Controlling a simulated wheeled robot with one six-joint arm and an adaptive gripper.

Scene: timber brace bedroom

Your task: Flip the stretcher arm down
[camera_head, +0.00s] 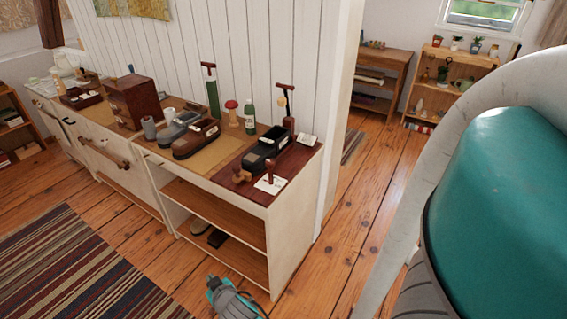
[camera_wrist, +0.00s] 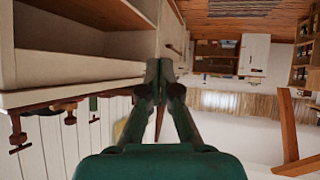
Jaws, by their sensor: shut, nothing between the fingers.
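Several T-handled pieces stand on the bench top in the head view. One dark red T-handle (camera_head: 285,88) is upright behind a black shoe-shaped piece (camera_head: 262,153). Another T-handle (camera_head: 209,68) rises to its left behind a brown shoe-shaped piece (camera_head: 197,139). I cannot tell for certain which part is the stretcher arm. In the wrist view, which appears upside down, T-handles (camera_wrist: 68,112) hang at the left. My gripper (camera_wrist: 160,68) is shut and empty, apart from them. Its fingertips are not clear in the head view.
The long white bench (camera_head: 296,225) has open shelves below. A white card (camera_head: 270,184) and a green bottle (camera_head: 249,119) are on its top. A white plank wall (camera_head: 270,50) stands behind. Wood floor is clear right of the bench; a striped rug (camera_head: 75,265) lies in front.

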